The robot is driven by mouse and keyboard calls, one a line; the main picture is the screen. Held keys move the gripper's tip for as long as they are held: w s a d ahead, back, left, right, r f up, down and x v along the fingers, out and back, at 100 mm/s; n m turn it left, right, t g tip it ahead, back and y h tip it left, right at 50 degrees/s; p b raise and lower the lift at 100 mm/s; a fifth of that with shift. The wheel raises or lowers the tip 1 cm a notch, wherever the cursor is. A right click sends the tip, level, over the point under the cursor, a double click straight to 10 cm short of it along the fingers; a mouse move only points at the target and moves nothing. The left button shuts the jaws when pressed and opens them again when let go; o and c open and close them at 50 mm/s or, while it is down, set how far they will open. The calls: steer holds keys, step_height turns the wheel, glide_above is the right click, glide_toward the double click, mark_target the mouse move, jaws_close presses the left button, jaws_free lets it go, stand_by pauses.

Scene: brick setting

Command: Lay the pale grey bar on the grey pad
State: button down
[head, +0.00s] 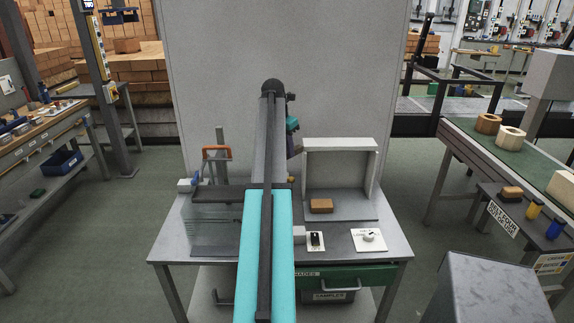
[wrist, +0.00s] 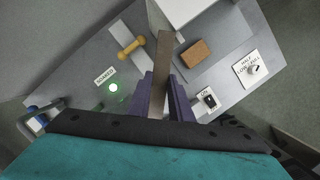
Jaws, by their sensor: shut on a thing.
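In the wrist view, my gripper (wrist: 160,88) has its purple fingers closed on a long, straight bar (wrist: 164,50). The bar looks grey-brown here and points away from me, its far end clear of the fingers above the table. In the head view my arm hides most of the gripper and the bar. A dark grey flat area that may be the grey pad (head: 352,211) lies at the open front of a white box; I cannot tell for sure that it is the pad. The bar appears apart from the table.
A tan brick (head: 321,206) lies on that dark area, inside the white box (head: 340,145). A switch plate (head: 316,241) and dial plate (head: 369,240) sit near the table's front.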

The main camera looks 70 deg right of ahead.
steer(key=shift+r+b, duration=0.3)
steer(key=shift+r, duration=1.7)
steer(key=shift+s+a, duration=0.1)
